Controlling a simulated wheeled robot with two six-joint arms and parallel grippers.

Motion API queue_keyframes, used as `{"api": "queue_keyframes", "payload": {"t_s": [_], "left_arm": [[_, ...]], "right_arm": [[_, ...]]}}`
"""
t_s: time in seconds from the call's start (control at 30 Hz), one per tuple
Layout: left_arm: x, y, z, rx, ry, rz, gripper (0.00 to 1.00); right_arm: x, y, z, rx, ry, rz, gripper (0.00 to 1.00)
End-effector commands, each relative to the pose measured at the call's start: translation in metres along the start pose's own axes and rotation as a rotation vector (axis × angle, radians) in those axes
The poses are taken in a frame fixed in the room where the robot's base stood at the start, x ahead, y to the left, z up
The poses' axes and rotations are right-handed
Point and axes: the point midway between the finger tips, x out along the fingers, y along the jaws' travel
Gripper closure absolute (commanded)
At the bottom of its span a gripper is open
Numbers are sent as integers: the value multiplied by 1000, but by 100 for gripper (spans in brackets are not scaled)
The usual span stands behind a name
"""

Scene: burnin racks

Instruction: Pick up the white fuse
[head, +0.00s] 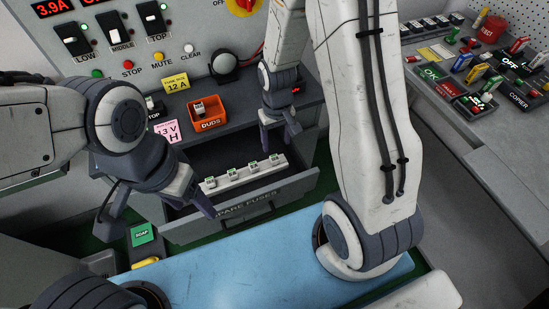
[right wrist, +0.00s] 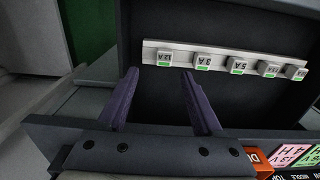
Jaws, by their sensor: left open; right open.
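Several small white fuses with green labels stand in a row on a white strip (head: 243,176) inside the open drawer marked SPARE FUSES (head: 240,213). In the right wrist view the fuse at the left end (right wrist: 165,57) reads 12 A; the one beside it (right wrist: 203,61) appears to read 3 A. My right gripper (head: 279,133) is open and empty at the drawer's back right; in its wrist view its fingers (right wrist: 160,75) point toward the strip's 12 A end, apart from it. My left gripper (head: 157,207) is open and empty at the drawer's left side.
An orange DUDS box (head: 208,122) holding a fuse stands on the ledge behind the drawer, by yellow (head: 177,83) and pink (head: 167,131) notes. A switch panel (head: 120,40) rises behind. A blue surface (head: 250,265) lies in front. A bench with coloured blocks (head: 470,75) stands right.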

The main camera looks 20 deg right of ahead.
Motion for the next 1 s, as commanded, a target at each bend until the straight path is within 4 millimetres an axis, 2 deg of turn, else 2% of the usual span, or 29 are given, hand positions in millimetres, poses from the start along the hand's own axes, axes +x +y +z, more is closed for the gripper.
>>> {"api": "queue_keyframes", "payload": {"t_s": [0.1, 0.27, 0.53, 0.67, 0.87, 0.9, 0.97, 1.0], "left_arm": [[1, 0, 0, 0, 0, 0, 34], [0, 0, 0, 0, 0, 0, 34], [-4, 0, 0, 0, 0, 0, 34], [-4, 0, 0, 0, 0, 0, 34], [-4, 0, 0, 0, 0, 0, 34], [-4, 0, 0, 0, 0, 0, 34], [-4, 0, 0, 0, 0, 0, 34], [-4, 0, 0, 0, 0, 0, 34]], "right_arm": [[14, 0, 1, 1, -3, 0, 32], [25, -1, 2, 1, -4, 0, 32], [62, -6, 3, 2, -3, 0, 32], [69, -6, 3, 2, -1, 0, 32], [70, -6, 2, 2, 1, 0, 32], [70, -6, 2, 2, 1, 0, 40], [69, -6, 2, 2, 1, 0, 63], [69, -6, 2, 2, 0, 0, 78]]}}
